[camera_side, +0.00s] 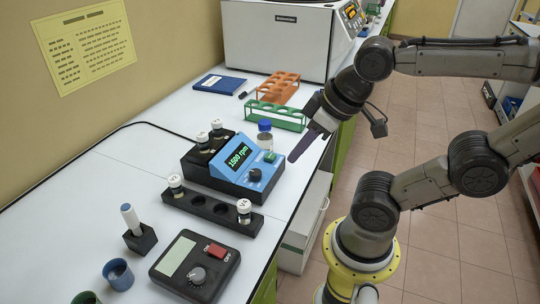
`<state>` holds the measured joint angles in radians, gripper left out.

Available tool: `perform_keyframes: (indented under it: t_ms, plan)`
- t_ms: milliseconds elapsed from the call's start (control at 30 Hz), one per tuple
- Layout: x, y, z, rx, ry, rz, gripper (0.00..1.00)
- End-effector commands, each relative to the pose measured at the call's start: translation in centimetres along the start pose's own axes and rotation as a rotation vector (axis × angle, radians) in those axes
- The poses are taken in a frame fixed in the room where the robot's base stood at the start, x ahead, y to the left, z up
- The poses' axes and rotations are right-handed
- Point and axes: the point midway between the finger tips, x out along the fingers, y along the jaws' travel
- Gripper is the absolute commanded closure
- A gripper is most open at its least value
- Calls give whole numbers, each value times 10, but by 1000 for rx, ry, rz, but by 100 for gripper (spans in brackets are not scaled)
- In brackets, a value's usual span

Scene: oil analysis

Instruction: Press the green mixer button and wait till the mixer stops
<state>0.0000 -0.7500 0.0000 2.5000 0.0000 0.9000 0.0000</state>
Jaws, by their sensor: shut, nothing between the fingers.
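The mixer (242,158) is a black block with a blue sloped front, and its display (238,156) reads what looks like 1500 rpm in green. A small green button (270,157) is at the upper right of the blue front, with a black knob (255,175) below it. A gap shows between the fingertips and the button.
A blue-capped bottle (265,136) stands close behind the mixer. A black rack (212,208) with vials is in front of it. Green (275,117) and orange (278,88) racks stand behind. A black device with a red switch (216,252) is at the front. The table's right edge lies beneath my gripper.

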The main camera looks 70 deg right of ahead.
Motion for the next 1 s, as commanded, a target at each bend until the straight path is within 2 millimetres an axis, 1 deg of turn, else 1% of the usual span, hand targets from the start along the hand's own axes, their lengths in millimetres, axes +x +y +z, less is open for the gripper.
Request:
perform_keyframes:
  t_ms: [867,967,1000]
  plan:
    - [0,0,0,2,0,0,100]
    - [0,0,-3,29,13,-1,100]
    - [-1,-1,-8,57,37,-4,100]
